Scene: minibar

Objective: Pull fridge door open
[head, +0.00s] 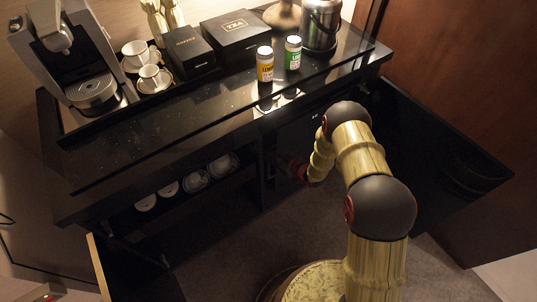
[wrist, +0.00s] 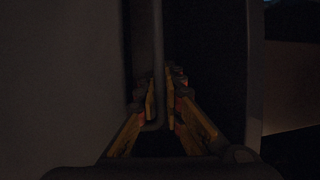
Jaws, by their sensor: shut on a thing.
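The dark front below the counter, where the fridge door (head: 285,140) seems to be, is partly hidden by my arm. It is too dark in the head view to tell how far the door stands open. In the wrist view a thin vertical handle bar (wrist: 158,50) runs down and bends at its lower end. My gripper (wrist: 161,95) is shut on this handle, with one finger on each side. In the head view my gripper (head: 297,170) is a dim reddish shape close to the cabinet front.
A black panel (head: 435,145) stands out at the right of the cabinet. The counter (head: 200,110) holds a coffee machine (head: 85,75), cups, boxes, an ice bucket (head: 320,25) and two small bottles (head: 265,65). An open shelf with cups (head: 195,180) is at left. Carpet (head: 260,230) lies in front.

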